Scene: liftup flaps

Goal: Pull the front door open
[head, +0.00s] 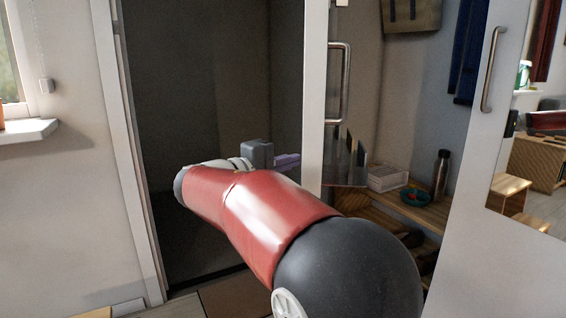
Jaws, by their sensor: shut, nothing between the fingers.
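A tall white upright door edge (315,60) stands near the middle of the head view, with a metal bar handle (347,82) on its right side. To its left is a dark grey tall panel or recess (200,80) inside a white frame; I cannot tell which, nor which part is the front door. My gripper (290,160) is shut and empty, in front of the dark area and just left of the white edge, below the handle's height. My red arm partly hides it. Whether the fingertips touch the edge is unclear.
A white panel (470,180) with another bar handle (491,70) and a mirror-like area stands at the right. Between are a wooden shelf (437,211), a bottle (441,175), a teal bowl (414,196) and a box (387,177). A window sill (28,131) juts out at the left.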

